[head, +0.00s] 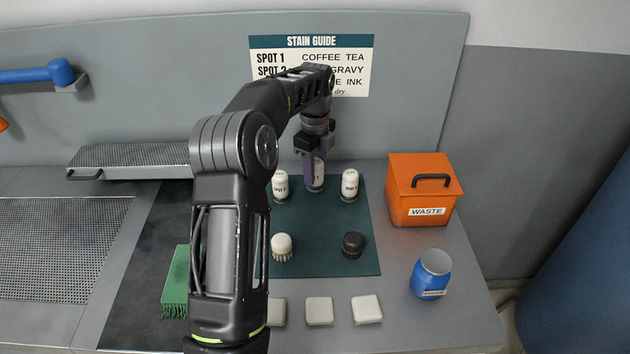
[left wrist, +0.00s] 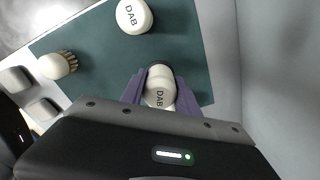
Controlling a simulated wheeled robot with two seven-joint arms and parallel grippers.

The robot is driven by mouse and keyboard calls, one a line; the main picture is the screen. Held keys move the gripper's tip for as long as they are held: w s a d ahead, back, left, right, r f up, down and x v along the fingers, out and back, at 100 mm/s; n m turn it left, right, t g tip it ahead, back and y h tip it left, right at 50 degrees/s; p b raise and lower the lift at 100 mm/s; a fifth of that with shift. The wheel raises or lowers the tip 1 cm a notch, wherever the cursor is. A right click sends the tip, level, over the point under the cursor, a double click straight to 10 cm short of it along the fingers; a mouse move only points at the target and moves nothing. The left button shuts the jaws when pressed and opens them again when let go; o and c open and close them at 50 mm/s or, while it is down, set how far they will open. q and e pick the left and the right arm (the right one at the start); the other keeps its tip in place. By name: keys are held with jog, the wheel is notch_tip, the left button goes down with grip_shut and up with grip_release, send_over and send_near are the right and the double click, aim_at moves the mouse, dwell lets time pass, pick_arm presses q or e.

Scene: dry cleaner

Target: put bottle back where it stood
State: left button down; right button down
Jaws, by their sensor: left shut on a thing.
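A white bottle (head: 318,178) is between the purple fingers of my left gripper (head: 315,168), over the far part of the dark green mat (head: 318,222). My left gripper is shut on it. In the left wrist view its cap, marked DAB (left wrist: 158,92), shows between the fingers (left wrist: 160,90). It looks upright; I cannot tell whether its base touches the mat. One white bottle stands to its left (head: 281,185) and another to its right (head: 350,184). The fingers hide part of the held bottle's label. My right gripper is not in view.
A light brush (head: 282,246) and a black brush (head: 353,245) are on the near mat. An orange waste bin (head: 424,190) and blue jar (head: 431,274) stand right. Several pale blocks (head: 319,310) lie in front; a green brush (head: 175,284) is left. A stain guide (head: 350,45) hangs behind.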

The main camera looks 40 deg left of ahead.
pick_arm(q)
jog(key=shift+f, duration=0.1)
notch_tip(320, 180, down, 3)
jog(key=shift+p, duration=0.4)
jog(key=shift+f, duration=0.3)
jog(key=shift+f, duration=0.15)
jog(key=c, duration=0.9)
grip_release()
